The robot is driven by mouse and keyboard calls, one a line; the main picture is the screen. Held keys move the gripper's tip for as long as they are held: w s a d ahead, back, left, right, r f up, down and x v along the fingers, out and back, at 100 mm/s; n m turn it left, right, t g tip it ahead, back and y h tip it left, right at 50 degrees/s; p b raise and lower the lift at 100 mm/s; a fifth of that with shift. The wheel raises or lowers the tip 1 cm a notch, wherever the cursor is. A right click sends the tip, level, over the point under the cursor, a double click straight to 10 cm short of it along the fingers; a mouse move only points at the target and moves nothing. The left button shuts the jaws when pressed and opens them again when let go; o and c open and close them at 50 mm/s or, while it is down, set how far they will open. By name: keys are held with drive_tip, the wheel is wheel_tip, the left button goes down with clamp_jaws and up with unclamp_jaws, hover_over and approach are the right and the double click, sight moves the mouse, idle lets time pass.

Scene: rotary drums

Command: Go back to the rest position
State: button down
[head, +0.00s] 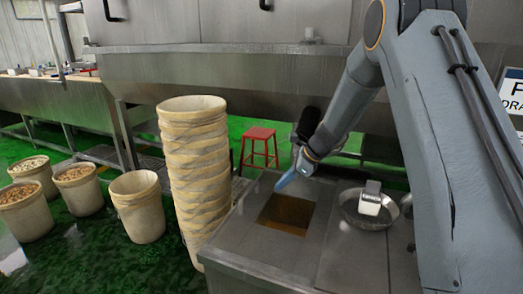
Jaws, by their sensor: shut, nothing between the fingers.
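My gripper (286,181) is at the end of my grey-blue arm, which comes in from the right. Its bluish fingertips are shut and hold nothing. It points down and left, just above the back edge of a square opening (286,214) in the grey metal worktop. The opening shows a brownish inside. To the right of the gripper, a round metal bowl (352,216) sits on the worktop with a white and metal scoop-like item (370,200) in it.
A tall stack of beige buckets (195,170) stands left of the worktop (249,241). Several more buckets stand on the green floor at left, some filled (75,175). A red stool (260,147) stands behind. Large steel machinery (230,75) spans the back. A sign (512,90) is at right.

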drive_tip(key=s+d+r+n+g+h, duration=0.1)
drive_tip(key=s+d+n+h, duration=0.1)
drive_tip(key=s+n, duration=0.5)
drive_tip(key=s+d+r+n+h, duration=0.2)
drive_tip(key=s+d+n, duration=0.2)
drive_tip(key=s, duration=1.4)
drive_tip(key=s+d+r+n+g+h, duration=0.1)
drive_tip(key=s+d+n+h, duration=0.1)
drive_tip(key=s+n, duration=0.7)
drive_tip(key=s+d, duration=0.1)
drive_tip(key=s, duration=0.2)
drive_tip(key=shift+s+r+n+g, duration=0.2)
drive_tip(key=shift+r+n+g, duration=0.05)
drive_tip(key=shift+n+g, duration=0.05)
